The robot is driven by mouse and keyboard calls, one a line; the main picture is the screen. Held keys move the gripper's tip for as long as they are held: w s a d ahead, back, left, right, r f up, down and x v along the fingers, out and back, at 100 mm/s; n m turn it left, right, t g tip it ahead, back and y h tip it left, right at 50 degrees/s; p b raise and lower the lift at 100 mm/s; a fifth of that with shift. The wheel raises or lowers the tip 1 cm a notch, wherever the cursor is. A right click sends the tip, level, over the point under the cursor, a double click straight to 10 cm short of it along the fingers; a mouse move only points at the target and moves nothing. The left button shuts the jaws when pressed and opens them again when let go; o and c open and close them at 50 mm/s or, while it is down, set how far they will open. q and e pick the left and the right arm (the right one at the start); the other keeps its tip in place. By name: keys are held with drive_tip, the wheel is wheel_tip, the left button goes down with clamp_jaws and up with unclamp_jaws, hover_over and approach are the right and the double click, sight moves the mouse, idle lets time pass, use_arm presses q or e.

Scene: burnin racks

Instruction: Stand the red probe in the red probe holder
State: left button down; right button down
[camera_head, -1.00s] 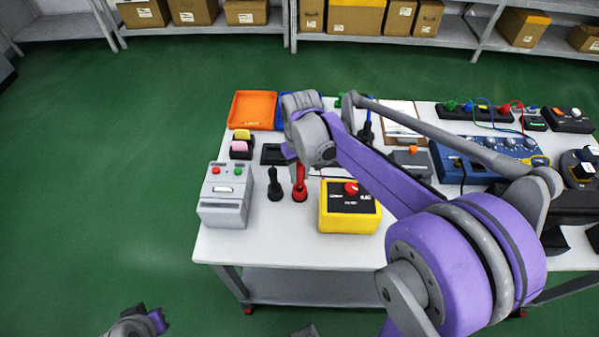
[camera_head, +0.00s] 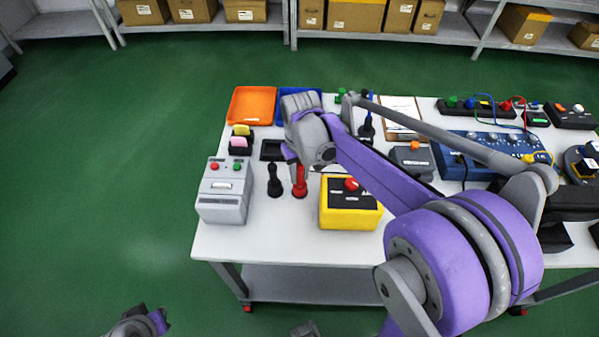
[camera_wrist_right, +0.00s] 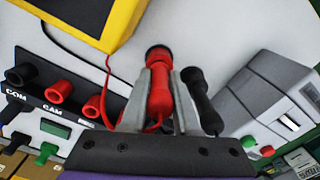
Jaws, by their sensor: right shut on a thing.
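The red probe (camera_head: 300,178) is upright on the table between a black probe (camera_head: 274,178) and a yellow box. My right gripper (camera_wrist_right: 158,75) is shut on the red probe, which also shows between its fingers in the right wrist view (camera_wrist_right: 160,95). The probe's lower end meets the red probe holder (camera_head: 300,193) at the table top. I cannot tell whether it is fully seated. The fingers are mostly hidden in the head view by my own wrist. My left gripper (camera_head: 158,321) is at the bottom edge, low and away from the table, its jaws unclear.
The yellow box (camera_head: 350,215) with a red button stands close on the right. A grey box (camera_head: 224,203) is on the left. Orange (camera_head: 250,106) and blue trays lie behind. Red and black sockets (camera_wrist_right: 60,92) show in the wrist view. The table's front strip is clear.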

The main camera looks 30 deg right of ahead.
drive_tip(key=shift+f, duration=0.45)
drive_tip(key=c, duration=0.6)
unclamp_jaws()
wheel_tip(320, 180, up, 11)
drive_tip(key=shift+f, duration=0.1)
idle(0.5)
